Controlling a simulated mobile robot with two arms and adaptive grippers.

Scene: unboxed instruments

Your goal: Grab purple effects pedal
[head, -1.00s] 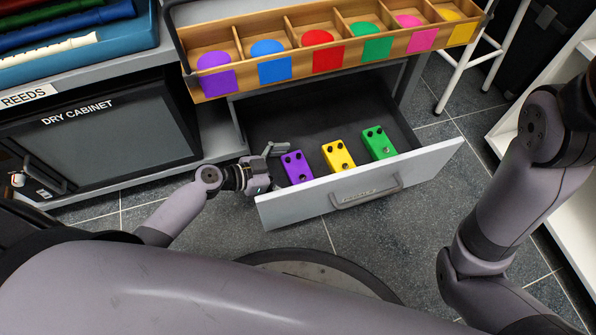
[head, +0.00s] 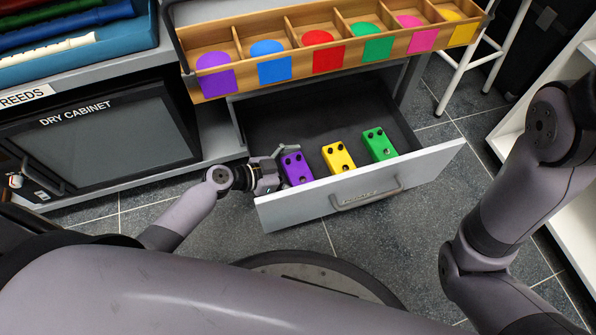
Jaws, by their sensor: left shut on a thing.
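The purple effects pedal (head: 297,168) sits in the open drawer (head: 300,202), at the left end of a row of pedals. My left gripper (head: 284,164) reaches over the drawer's left side and is shut on the purple pedal at its left part. One finger shows at the pedal's far edge; the other finger is hidden. The pedal seems to rest in the drawer still. My right arm shows at the right, but its gripper is not in view.
A yellow pedal (head: 338,157) and a green pedal (head: 379,144) stand to the right in the drawer. A wooden divided tray (head: 330,63) with coloured discs overhangs the drawer's back. The dry cabinet (head: 98,140) is at left. A white stool (head: 466,62) stands at upper right.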

